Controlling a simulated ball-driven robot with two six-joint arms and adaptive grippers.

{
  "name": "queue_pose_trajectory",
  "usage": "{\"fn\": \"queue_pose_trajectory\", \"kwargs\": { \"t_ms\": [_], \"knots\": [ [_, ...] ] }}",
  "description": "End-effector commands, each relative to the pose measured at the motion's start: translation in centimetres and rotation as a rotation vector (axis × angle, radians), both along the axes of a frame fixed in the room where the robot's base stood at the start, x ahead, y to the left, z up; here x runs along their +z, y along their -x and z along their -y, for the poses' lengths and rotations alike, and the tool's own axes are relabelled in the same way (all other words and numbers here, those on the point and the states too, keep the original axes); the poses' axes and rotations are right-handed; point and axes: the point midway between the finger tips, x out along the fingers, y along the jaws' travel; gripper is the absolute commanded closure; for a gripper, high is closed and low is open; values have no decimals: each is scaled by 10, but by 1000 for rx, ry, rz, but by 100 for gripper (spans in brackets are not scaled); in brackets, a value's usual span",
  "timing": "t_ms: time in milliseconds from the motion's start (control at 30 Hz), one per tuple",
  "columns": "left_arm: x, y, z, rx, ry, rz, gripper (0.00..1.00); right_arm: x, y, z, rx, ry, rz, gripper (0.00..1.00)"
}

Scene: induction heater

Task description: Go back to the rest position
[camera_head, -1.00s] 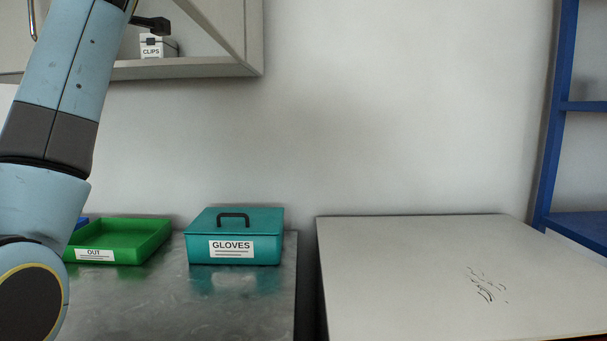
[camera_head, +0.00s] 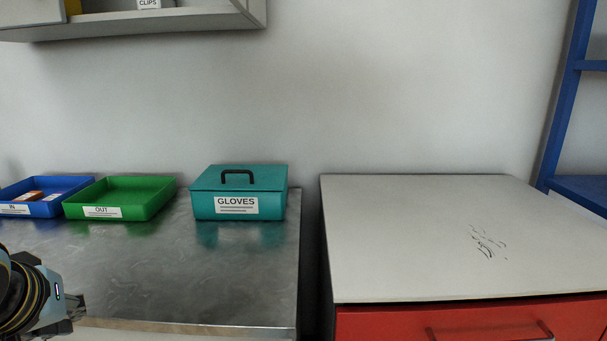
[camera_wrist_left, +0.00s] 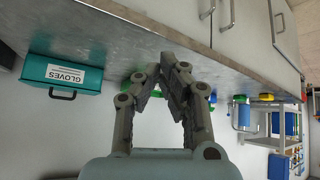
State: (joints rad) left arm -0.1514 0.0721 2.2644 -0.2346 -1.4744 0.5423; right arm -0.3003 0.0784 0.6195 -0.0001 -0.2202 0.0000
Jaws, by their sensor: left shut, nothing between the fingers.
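My left gripper (camera_head: 76,306) is low at the left edge of the head view, in front of the metal table's front edge. In the left wrist view its two fingers (camera_wrist_left: 166,72) come together at the tips, with nothing between them. My left arm shows only as a dark and light-blue wrist part at the lower left of the head view. My right gripper is in neither view.
On the metal table (camera_head: 180,270) stand a blue IN tray (camera_head: 50,208), an empty green OUT tray (camera_head: 140,212) and a teal GLOVES box (camera_head: 270,205). A white-topped red cabinet (camera_head: 400,240) stands at right. A wall shelf (camera_head: 180,25) hangs upper left.

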Motion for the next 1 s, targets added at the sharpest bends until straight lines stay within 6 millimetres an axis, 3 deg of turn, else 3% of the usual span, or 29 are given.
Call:
{"fn": "queue_pose_trajectory", "kwargs": {
  "t_ms": [33, 200, 500, 867, 1000],
  "knots": [
    [-14, 24, 5, -66, -17, -64, 100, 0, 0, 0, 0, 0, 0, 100],
    [-42, 88, 20, -276, -55, -229, 100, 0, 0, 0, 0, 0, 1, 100],
    [-62, 181, 43, -598, -75, -432, 100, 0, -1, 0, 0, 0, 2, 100],
    [-192, 161, 32, -578, -58, -472, 100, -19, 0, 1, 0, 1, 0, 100],
    [-260, 167, 26, -571, -49, -496, 100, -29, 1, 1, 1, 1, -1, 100]
  ]
}}
